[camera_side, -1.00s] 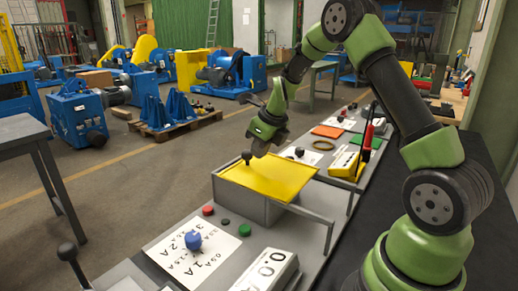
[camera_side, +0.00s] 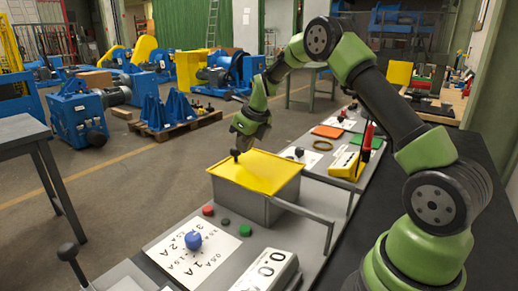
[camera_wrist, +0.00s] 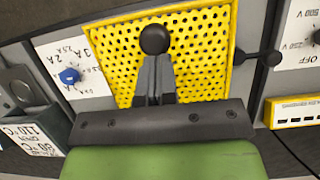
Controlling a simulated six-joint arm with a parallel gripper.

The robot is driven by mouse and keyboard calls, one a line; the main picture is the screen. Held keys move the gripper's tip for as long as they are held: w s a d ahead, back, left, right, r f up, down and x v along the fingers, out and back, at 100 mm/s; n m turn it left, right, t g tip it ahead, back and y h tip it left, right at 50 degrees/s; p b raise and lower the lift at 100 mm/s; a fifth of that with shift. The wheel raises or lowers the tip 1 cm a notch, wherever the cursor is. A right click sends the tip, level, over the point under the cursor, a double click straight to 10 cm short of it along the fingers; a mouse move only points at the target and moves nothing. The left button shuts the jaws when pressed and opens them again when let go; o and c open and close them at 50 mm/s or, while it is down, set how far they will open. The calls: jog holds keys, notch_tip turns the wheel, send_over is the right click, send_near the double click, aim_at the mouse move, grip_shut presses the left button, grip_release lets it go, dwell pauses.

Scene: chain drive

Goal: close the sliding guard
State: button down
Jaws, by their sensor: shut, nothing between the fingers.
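The sliding guard (camera_side: 258,172) is a yellow plate lying over the top of a grey box (camera_side: 232,200) in the side view. A black ball knob (camera_side: 236,154) stands at its left edge. In the wrist view the guard (camera_wrist: 190,62) is perforated with many holes, and its knob (camera_wrist: 155,39) is just beyond my fingertips. My gripper (camera_side: 239,144) is shut and empty, close beside the knob. In the wrist view my gripper (camera_wrist: 153,62) overlaps the knob's lower edge, and I cannot tell if they touch. No opening into the box shows.
A grey rail (camera_side: 304,213) extends right from the box. A yellow meter (camera_side: 347,166) and an orange plate (camera_side: 327,131) lie behind on the bench.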

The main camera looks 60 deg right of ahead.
jog(key=shift+f, duration=0.1)
jog(key=s, duration=0.3)
jog(key=shift+s, duration=0.4)
jog(key=v, duration=1)
send_near(260, 169)
jog(key=f, duration=0.3)
jog(key=shift+s+a+f, duration=0.1)
jog(key=shift+s+f, duration=0.15)
jog(key=shift+f, duration=0.05)
jog(key=shift+w, duration=2.05)
jog(key=shift+w, duration=0.1)
